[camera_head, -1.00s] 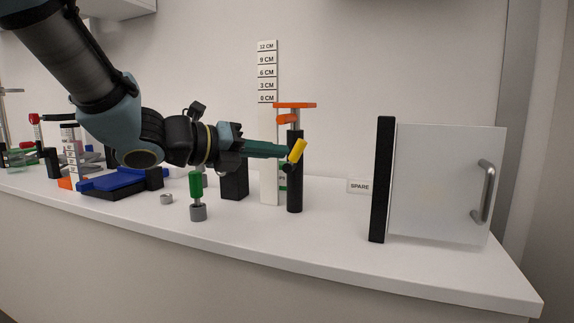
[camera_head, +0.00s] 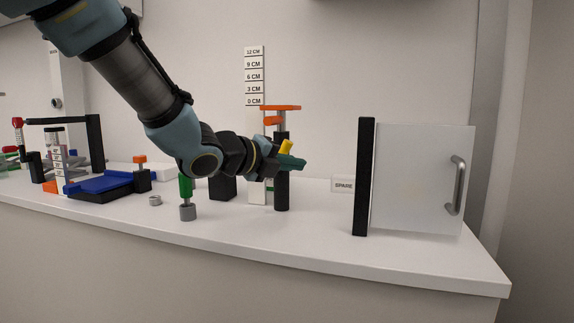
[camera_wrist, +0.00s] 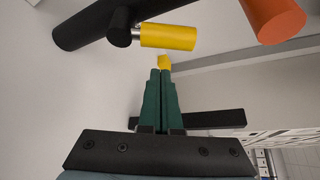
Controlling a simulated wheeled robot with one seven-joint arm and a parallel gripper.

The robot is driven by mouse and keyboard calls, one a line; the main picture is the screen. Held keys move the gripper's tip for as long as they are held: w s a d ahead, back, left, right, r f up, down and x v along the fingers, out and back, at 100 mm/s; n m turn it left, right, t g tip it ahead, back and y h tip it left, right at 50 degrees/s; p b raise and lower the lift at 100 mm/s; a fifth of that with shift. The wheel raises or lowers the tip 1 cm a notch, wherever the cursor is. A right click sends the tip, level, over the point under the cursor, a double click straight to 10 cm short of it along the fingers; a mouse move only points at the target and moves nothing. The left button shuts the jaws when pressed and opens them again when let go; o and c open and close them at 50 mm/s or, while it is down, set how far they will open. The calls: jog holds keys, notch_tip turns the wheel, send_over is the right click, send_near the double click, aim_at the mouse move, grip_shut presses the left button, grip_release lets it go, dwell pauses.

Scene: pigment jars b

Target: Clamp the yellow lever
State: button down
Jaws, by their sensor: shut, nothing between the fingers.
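The yellow lever (camera_head: 287,147) sticks up at a tilt from the upper part of a dark post (camera_head: 282,195). In the wrist view the lever (camera_wrist: 168,37) is a yellow cylinder joined to the black post (camera_wrist: 90,25) by a short metal stem. My gripper (camera_head: 303,163) is shut and empty, its green fingers crossing the post just below the lever. In the wrist view its fingertips (camera_wrist: 161,71) point toward the lever with a visible gap. A small yellow piece (camera_wrist: 164,62) shows just past the tips; I cannot tell what it belongs to.
An orange crosspiece (camera_head: 281,107) tops the post, beside a white centimetre scale (camera_head: 255,75). A green-handled piece (camera_head: 187,190) stands left. A blue-topped block (camera_head: 98,184) lies farther left. A pale door panel (camera_head: 415,180) stands right, with clear counter before it.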

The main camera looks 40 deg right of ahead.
jog(key=shift+w+a+r+p, duration=0.2)
jog(key=shift+w+r, duration=0.15)
jog(key=shift+w, duration=0.2)
jog(key=shift+w+a+r+p, duration=0.1)
jog(key=shift+w+a+r, duration=0.1)
jog(key=shift+w+r, duration=0.25)
